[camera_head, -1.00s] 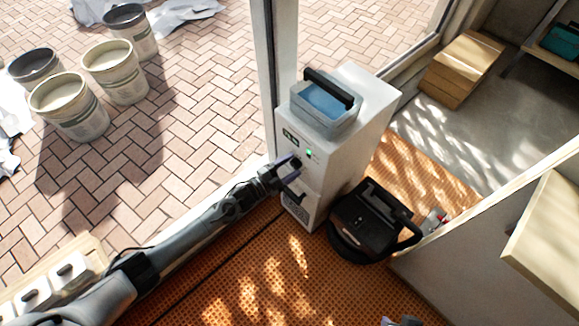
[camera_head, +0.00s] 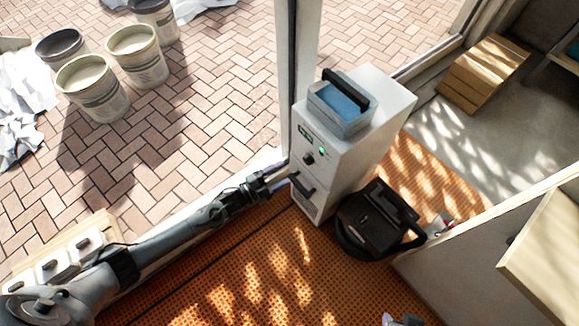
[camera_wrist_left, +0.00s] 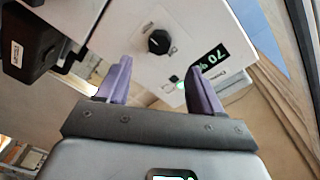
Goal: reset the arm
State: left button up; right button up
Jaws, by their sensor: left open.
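My left arm reaches in from the left in the head view. Its left gripper (camera_head: 283,182) is open and empty, beside the front of a white cabinet (camera_head: 345,160). The purple fingers show spread in the left wrist view (camera_wrist_left: 160,78), with nothing between them. The cabinet's black knob (camera_head: 308,159) is clear of the fingers; it also shows beyond them in the left wrist view (camera_wrist_left: 158,42). A lit display (camera_wrist_left: 208,63) there reads about 70 %. A small part of what looks like my right gripper (camera_head: 400,320) shows at the bottom edge; its fingers are mostly cut off.
A black machine (camera_head: 378,220) stands to the right. Several buckets (camera_head: 93,88) stand on the paving outside. The orange mat (camera_head: 270,270) has free room in front.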

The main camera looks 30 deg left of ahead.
pick_arm(q)
jog(key=shift+v, duration=0.75)
pick_arm(e)
jog(key=shift+r, duration=0.25)
